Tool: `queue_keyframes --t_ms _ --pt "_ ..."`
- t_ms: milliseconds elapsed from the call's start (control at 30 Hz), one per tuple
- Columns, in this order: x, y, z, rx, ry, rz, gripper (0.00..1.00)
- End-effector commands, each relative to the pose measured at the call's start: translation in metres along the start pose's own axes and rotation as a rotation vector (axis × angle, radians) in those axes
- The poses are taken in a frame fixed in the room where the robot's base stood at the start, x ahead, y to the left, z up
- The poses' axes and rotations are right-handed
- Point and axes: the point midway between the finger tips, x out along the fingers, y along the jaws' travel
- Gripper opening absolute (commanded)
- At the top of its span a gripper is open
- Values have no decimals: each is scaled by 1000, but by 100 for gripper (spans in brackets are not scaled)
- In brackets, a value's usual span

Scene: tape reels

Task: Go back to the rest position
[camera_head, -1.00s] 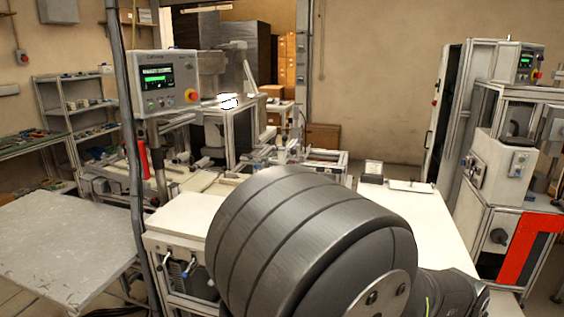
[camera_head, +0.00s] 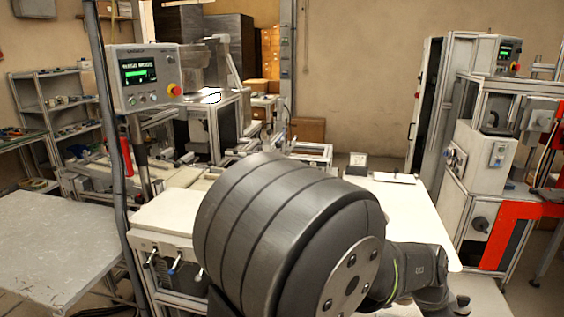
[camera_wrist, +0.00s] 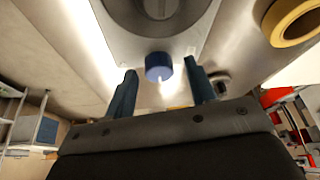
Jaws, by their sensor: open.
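My gripper (camera_wrist: 160,90) shows in the wrist view with its two dark blue fingers apart. A blue round cap or knob (camera_wrist: 158,67) appears between the fingertips, in front of a light plate. The fingers do not visibly touch it. A yellow-rimmed ring, perhaps a tape reel (camera_wrist: 292,20), is at the upper right of the wrist view, apart from the fingers. In the head view my large dark grey arm link fills the lower middle and hides part of the bench. My gripper is not visible there.
A white worktop (camera_head: 415,215) lies right of and behind my arm. A control panel on a post (camera_head: 145,75) stands at the left, above a grey table (camera_head: 50,240). A machine cabinet with red guards (camera_head: 495,160) stands at the right.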

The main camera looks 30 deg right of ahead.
Motion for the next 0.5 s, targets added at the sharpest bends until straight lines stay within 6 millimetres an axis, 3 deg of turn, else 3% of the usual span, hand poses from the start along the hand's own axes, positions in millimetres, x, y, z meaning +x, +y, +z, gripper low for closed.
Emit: queue_keyframes --t_ms 500 --pt "1 -3 -1 335 0 140 51"
